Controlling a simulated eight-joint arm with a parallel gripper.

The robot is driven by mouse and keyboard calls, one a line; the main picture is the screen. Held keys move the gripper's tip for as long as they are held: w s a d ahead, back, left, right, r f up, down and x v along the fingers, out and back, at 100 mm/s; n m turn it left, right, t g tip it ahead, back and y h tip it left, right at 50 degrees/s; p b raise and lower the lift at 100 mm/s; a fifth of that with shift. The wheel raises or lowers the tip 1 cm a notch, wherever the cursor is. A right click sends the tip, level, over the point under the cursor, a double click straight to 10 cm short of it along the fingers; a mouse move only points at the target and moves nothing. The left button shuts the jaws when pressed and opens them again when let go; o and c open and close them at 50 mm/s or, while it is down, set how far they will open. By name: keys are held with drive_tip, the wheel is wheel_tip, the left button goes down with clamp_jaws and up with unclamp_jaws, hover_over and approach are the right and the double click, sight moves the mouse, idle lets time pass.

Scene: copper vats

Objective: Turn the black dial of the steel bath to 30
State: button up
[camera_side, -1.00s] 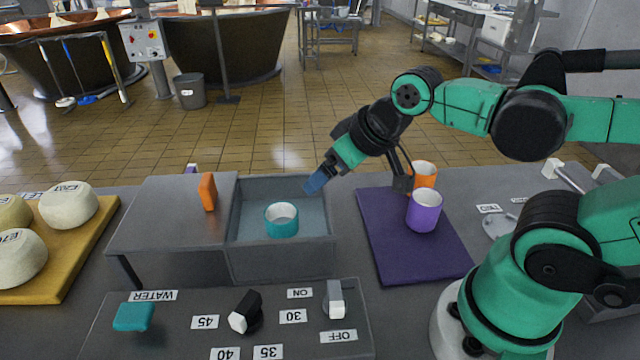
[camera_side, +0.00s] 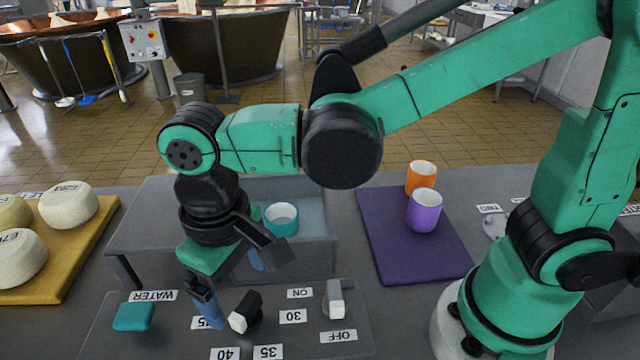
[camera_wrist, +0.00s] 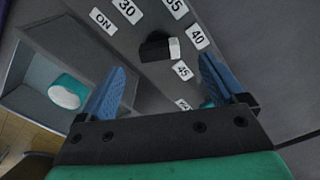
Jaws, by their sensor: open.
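The black dial (camera_side: 246,310) is on the sloping grey panel in front of the steel bath (camera_side: 318,262). Its white end points between the 45 and 40 labels, as it also does in the wrist view (camera_wrist: 158,47). The 30 label (camera_side: 293,316) is on the dial's right in the side view. My gripper (camera_side: 236,288) is open and empty, above and close to the dial. In the wrist view its two blue fingers (camera_wrist: 162,68) are spread, with the dial between and just beyond their tips. I cannot tell whether a finger touches the panel.
A teal handle (camera_side: 133,317) by the WATER label and a grey ON/OFF switch (camera_side: 335,300) flank the dial. A teal cup (camera_side: 281,218) sits in the bath. Orange (camera_side: 421,177) and purple (camera_side: 424,212) cups stand on a purple mat (camera_side: 385,255). Cheeses lie on a board (camera_side: 85,262) at left.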

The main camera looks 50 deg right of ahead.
sight(245, 305)
drive_tip(key=shift+f, duration=2.2)
drive_tip(key=c, duration=1.3)
